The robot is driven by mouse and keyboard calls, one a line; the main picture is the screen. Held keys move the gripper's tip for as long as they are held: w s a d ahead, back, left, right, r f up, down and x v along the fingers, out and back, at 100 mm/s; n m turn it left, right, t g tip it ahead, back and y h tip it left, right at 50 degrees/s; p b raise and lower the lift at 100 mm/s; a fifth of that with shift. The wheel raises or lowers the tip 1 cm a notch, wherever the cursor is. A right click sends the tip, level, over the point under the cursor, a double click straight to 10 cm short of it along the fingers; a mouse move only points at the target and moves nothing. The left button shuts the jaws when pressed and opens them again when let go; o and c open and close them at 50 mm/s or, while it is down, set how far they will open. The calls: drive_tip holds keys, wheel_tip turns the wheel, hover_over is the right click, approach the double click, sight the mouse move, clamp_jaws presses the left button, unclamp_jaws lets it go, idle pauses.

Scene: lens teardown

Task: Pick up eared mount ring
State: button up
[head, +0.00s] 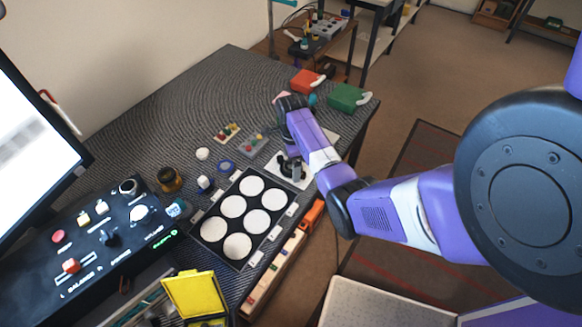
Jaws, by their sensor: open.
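I cannot pick out the eared mount ring for certain. A small blue ring (226,166) lies flat on the dark mat, left of my forearm; it is too small to tell whether it has ears. A black piece (284,164) stands on a white plate (303,183) just left of my forearm, and its shape is unclear. My arm reaches over the bench from the right, with its dark wrist end above the far part of the mat. My gripper's fingers are hidden behind the wrist, so I see nothing held.
A black tray (191,229) with several white round pads lies at the middle front. An amber jar (170,180), a control panel (75,285) and a monitor (30,140) are to the left. Red (304,82) and green (345,97) boxes are at the back right. The mat's far left is clear.

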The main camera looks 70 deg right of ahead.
drive_tip(key=shift+f, duration=0.25)
drive_tip(key=c, duration=1.5)
